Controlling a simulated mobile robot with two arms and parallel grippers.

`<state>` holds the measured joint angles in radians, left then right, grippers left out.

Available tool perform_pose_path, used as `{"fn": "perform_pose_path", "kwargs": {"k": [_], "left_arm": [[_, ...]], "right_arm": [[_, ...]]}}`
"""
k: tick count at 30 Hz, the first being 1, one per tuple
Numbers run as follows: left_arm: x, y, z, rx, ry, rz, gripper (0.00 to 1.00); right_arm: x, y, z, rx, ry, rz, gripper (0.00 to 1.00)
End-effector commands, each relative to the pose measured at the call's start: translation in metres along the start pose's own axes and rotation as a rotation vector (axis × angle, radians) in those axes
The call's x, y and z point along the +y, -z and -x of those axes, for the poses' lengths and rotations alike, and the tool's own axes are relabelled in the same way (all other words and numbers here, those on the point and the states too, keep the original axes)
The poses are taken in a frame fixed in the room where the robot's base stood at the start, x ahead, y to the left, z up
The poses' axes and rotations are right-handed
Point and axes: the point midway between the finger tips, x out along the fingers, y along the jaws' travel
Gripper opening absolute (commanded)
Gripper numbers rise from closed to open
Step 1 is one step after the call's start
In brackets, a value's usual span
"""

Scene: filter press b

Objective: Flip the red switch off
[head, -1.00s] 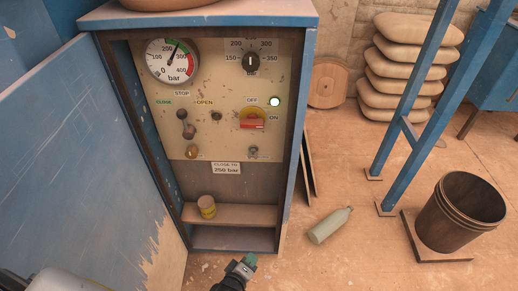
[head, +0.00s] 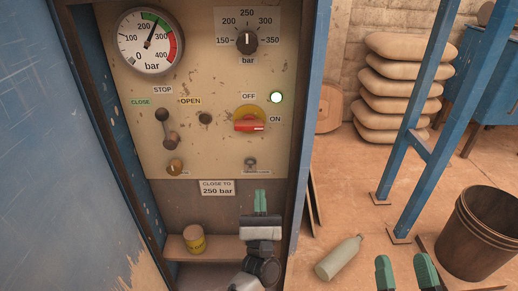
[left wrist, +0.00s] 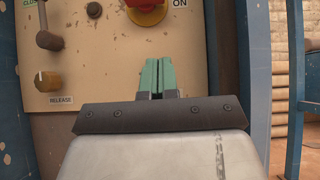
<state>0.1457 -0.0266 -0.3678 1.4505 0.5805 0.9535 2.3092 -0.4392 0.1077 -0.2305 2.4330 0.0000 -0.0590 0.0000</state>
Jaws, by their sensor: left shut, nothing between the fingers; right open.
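The red switch (head: 249,124) is a rotary handle on a yellow round plate, in the right part of the cream control panel. Its red handle lies level, with OFF printed above and ON to its right. A lamp (head: 277,97) beside it glows green-white. In the left wrist view the switch (left wrist: 146,12) is cut off by the top edge. My left gripper (head: 260,202) is shut and empty, pointing up below the switch, apart from it; its green fingertips (left wrist: 157,76) show in the left wrist view. My right gripper (head: 404,272) is open and empty at the lower right.
A lever (head: 169,128) and a brass release knob (head: 174,167) are on the panel's left. A gauge (head: 148,41) and a pressure dial (head: 247,41) are above. Cabinet side walls flank the panel. A yellow can (head: 194,239) stands on the shelf; a bottle (head: 340,257) lies on the floor.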

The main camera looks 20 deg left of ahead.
Motion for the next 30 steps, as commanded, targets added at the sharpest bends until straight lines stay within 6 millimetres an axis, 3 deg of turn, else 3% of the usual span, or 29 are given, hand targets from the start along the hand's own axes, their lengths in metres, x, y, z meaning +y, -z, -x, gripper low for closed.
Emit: {"fn": "perform_pose_path", "kwargs": {"k": [8,13,26,30], "left_arm": [[0.0,0.0,-0.001,0.001,0.001,-0.001,0.0],[0.0,-0.001,-0.013,-0.001,0.0,-0.002,0.0],[-0.001,-0.001,-0.1,-0.002,0.0,-0.003,0.0],[0.0,-0.015,-0.116,0.0,0.0,-0.002,0.0]], "right_arm": [[0.0,0.0,0.0,-0.001,0.0,0.0,0.58],[0.0,0.0,0.0,-0.002,0.0,0.0,0.58],[0.0,0.003,0.0,0.027,0.0,0.0,0.58],[0.0,0.0,-0.001,-0.007,0.001,-0.001,0.58]]}}
